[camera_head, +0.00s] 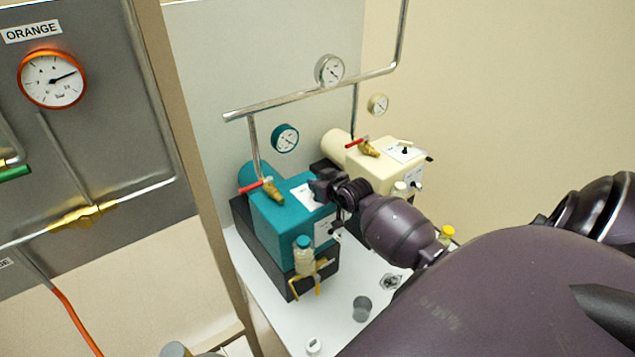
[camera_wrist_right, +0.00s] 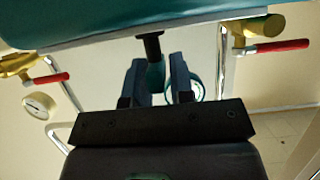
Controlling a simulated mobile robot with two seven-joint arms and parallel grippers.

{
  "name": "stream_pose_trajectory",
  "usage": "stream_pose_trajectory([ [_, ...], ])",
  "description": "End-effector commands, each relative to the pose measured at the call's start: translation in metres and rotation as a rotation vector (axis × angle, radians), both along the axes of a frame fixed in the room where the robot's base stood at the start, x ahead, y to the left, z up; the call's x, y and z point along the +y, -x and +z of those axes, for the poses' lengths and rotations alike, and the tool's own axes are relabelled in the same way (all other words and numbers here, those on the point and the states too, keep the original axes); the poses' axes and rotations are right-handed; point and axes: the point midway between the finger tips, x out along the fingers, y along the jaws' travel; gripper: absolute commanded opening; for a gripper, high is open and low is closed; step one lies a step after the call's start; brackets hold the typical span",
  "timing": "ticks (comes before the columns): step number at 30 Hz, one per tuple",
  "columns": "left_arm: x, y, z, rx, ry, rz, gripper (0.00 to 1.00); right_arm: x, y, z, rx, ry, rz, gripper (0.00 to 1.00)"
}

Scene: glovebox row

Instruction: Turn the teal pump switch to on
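The teal pump (camera_head: 277,222) stands on a dark base on the white bench, with a white label plate (camera_head: 306,195) on its top. My right gripper (camera_head: 322,190) is over that plate and hides the switch in the head view. In the right wrist view, the teal body (camera_wrist_right: 90,30) spans the top, and a short black switch lever (camera_wrist_right: 152,46) sticks out of it toward my right gripper (camera_wrist_right: 157,80). The two fingers are apart, with the lever's end at the gap between them. Contact and the switch's on or off marking cannot be made out. My left gripper is not in view.
A cream pump (camera_head: 375,165) with its own black switch (camera_head: 405,150) stands behind. Red-handled valves (camera_head: 252,187) and metal pipes (camera_head: 310,91) rise close by. A bottle (camera_head: 303,257) hangs on the teal pump's front. A grey cup (camera_head: 362,308) stands on the bench (camera_head: 335,335).

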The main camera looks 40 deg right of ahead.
Motion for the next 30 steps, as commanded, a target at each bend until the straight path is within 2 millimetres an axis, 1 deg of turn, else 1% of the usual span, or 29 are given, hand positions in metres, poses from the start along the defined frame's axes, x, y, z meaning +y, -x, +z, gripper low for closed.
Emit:
stream_pose_trajectory([
  [1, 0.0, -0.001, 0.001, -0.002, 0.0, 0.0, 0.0, 0.0, 0.0, 0.0, 0.0, 0.0, 0.0, 0.3],
  [3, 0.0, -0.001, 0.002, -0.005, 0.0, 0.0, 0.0, 0.0, 0.0, 0.0, -0.001, 0.0, 0.0, 0.38],
  [11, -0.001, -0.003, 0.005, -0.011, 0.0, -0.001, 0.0, 0.0, 0.0, 0.001, -0.002, 0.001, 0.0, 0.38],
  [14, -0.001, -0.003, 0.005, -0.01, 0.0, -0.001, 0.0, 0.0, 0.003, 0.003, -0.003, 0.001, 0.0, 0.38],
  [17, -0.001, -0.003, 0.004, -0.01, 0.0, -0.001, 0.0, 0.001, 0.011, 0.006, -0.003, 0.001, 0.0, 0.38],
  [20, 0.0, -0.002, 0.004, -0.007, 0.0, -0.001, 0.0, 0.002, 0.024, 0.01, -0.001, 0.003, 0.001, 0.38],
  [30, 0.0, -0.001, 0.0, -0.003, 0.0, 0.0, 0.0, 0.008, 0.075, 0.031, 0.0, 0.001, 0.0, 0.38],
])
